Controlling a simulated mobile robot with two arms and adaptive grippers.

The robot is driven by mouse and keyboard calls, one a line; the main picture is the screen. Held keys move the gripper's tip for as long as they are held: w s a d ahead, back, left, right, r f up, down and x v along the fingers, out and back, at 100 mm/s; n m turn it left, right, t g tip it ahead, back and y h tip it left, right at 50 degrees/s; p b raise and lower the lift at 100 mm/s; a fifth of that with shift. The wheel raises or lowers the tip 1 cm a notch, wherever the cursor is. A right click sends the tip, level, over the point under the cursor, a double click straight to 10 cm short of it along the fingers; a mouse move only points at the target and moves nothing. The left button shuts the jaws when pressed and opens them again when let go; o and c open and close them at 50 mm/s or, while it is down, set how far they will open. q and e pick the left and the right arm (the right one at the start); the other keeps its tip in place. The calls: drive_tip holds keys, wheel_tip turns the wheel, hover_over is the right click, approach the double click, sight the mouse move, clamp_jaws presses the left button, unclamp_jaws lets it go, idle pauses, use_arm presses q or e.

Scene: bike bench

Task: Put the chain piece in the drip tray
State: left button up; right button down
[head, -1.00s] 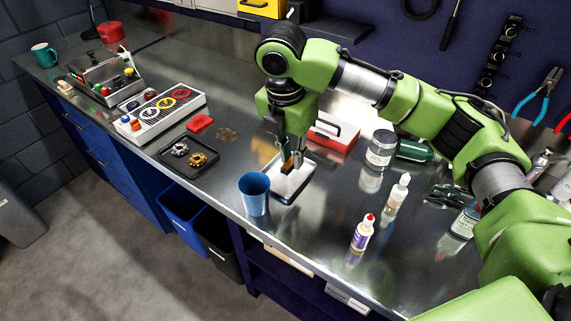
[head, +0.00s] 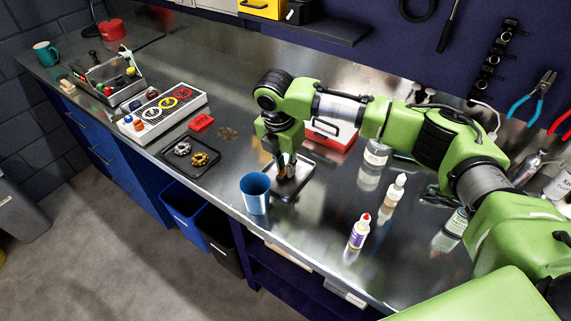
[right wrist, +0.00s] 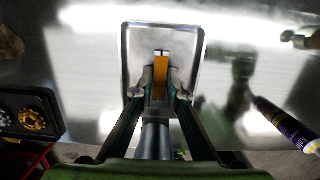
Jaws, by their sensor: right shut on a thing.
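My right gripper (head: 287,170) is shut on the chain piece, a narrow orange strip (right wrist: 160,72) with a dark end. The right wrist view shows the strip between the fingertips (right wrist: 160,88); in the head view I cannot make it out. The gripper points down over the drip tray (head: 303,172), a shallow light rectangular tray with a raised rim that also fills the middle of the right wrist view (right wrist: 190,42). I cannot tell whether the strip touches the tray floor. My left gripper is not in view.
A blue cup (head: 255,197) stands just left of the tray, close to the bench's front edge. A red-fronted box (head: 330,138) is behind it. Bottles (head: 359,232) stand to the right. A black tray with gears (head: 189,162) lies to the left.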

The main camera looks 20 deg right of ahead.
sight(282, 175)
drive_tip(key=c, duration=2)
unclamp_jaws()
drive_tip(key=shift+f, duration=0.1)
drive_tip(key=r, duration=0.4)
drive_tip(key=a+r+b, duration=0.1)
drive_tip(key=r, duration=0.3)
drive_tip(key=s+r, duration=0.1)
drive_tip(key=r, duration=0.3)
drive_tip(key=shift+s+a+r+b, duration=0.1)
drive_tip(key=shift+a+b, duration=0.1)
drive_tip(key=shift+b, duration=0.2)
